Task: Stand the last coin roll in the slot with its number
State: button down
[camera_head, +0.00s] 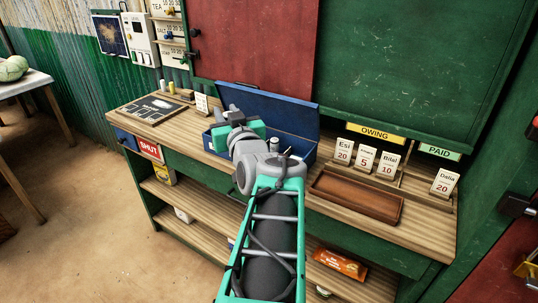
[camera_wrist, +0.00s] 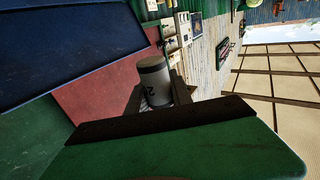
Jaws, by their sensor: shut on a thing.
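My gripper (camera_wrist: 158,92) is shut on a coin roll (camera_wrist: 154,70), a pale grey cylinder with a darker end. Part of a dark mark, perhaps a 2, shows on its side between the fingers. In the head view my gripper (camera_head: 222,113) is above the left part of the open blue box (camera_head: 309,158), and the held roll cannot be made out. A small pale upright thing (camera_head: 274,144) shows in the box, perhaps another roll. My arm and the box's front wall hide most of the inside, and no slot numbers are readable.
The raised blue lid (camera_head: 290,112) stands behind my gripper. A dark board (camera_head: 150,108) lies at the counter's left end, with small cylinders (camera_head: 167,87) behind it. A brown tray (camera_head: 355,196) and name cards (camera_head: 365,158) stand to the right.

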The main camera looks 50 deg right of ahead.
jog(key=w+d+f, duration=0.1)
jog(key=d+f, duration=1.1)
jog(key=d, duration=0.2)
jog(key=shift+d+f+b, duration=0.15)
jog(key=shift+d+b, duration=0.25)
jog(key=shift+w, duration=0.1)
jog(key=shift+f+b, duration=0.35)
jog(key=shift+b, duration=0.15)
jog(key=shift+f+b, duration=0.3)
jog(key=shift+b, duration=0.15)
jog(key=c, duration=1.1)
grip_release()
jog(key=shift+c, duration=0.2)
